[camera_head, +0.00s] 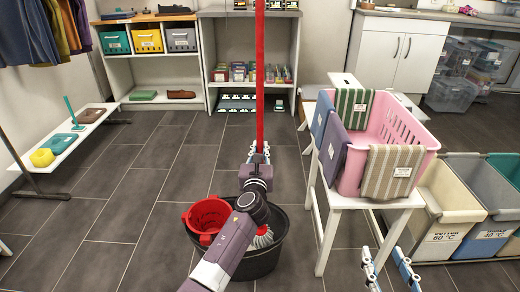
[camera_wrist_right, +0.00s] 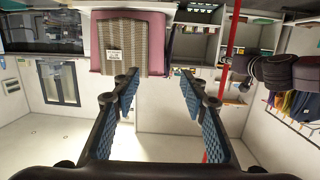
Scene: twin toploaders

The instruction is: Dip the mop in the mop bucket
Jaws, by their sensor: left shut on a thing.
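The mop has a long red handle (camera_head: 260,75) that stands nearly upright; it also shows in the right wrist view (camera_wrist_right: 229,45). My left gripper (camera_head: 259,155) is shut on the handle, above the bucket in the picture. The white mop head (camera_head: 263,238) shows beside my forearm, within the outline of the black mop bucket (camera_head: 267,264); my arm hides part of it, and I cannot tell its depth. A red wringer (camera_head: 207,215) sits at the bucket's left side. My right gripper (camera_head: 388,268) is open and empty, right of the bucket; its spread fingers show in the right wrist view (camera_wrist_right: 160,95).
A white stand (camera_head: 338,210) with a pink basket (camera_head: 357,165) and hanging towels stands close to the right of the bucket. Fabric bins (camera_head: 444,206) are further right. A low white bench (camera_head: 72,150) is at the left. Tiled floor left of the bucket is clear.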

